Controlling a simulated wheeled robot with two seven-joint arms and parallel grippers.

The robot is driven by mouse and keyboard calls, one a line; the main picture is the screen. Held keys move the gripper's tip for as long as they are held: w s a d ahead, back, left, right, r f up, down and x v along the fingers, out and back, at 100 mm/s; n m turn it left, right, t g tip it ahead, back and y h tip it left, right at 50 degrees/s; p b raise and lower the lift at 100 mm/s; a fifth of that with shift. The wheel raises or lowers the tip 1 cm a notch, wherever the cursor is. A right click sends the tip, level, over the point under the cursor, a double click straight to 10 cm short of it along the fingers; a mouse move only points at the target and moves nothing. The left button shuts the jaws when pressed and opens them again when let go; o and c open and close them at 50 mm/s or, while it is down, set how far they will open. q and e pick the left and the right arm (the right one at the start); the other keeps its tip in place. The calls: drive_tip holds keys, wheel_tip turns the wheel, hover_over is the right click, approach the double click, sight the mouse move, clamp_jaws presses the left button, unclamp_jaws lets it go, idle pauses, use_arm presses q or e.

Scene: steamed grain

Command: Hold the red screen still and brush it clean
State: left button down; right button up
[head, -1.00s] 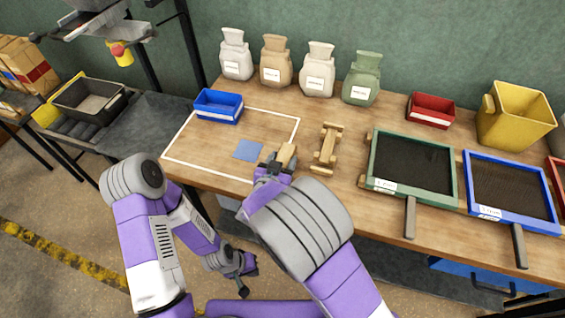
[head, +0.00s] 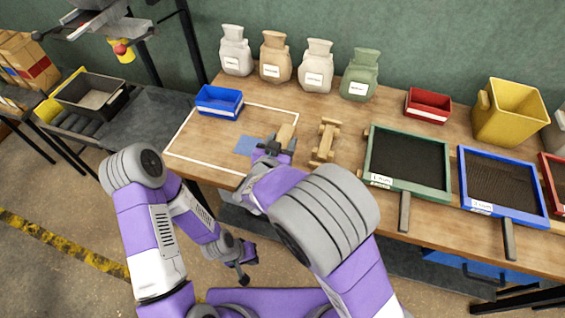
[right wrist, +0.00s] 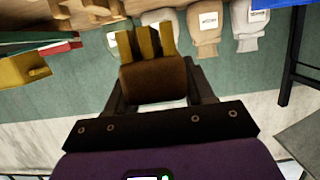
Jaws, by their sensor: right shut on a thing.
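The red screen (head: 555,170) is only partly in the head view, at the far right edge of the table beside the blue screen. My right gripper (head: 274,148) is over the table by the white outline, shut on a wooden brush (head: 286,134). In the right wrist view the brush's brown block (right wrist: 158,80) sits between the fingers, with pale yellow parts beyond it. My left gripper (head: 244,270) hangs low in front of the table, away from the screens; its jaw opening is too small to judge.
A wooden rack (head: 325,142) stands just right of the brush. A green screen (head: 367,160) and a blue screen (head: 464,178) lie before the red one, handles over the front edge. Sacks, a blue bin (head: 219,103), a red bin (head: 428,107) and a yellow container (head: 508,112) line the back.

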wheel_tip(320, 180, down, 5)
drive_tip(key=shift+f+b, duration=0.1)
drive_tip(key=shift+b, duration=0.9)
drive_tip(key=shift+f+b, duration=0.4)
drive_tip(key=shift+f, duration=1.1)
drive_tip(key=shift+f, duration=0.15)
drive_tip(key=o, duration=1.1)
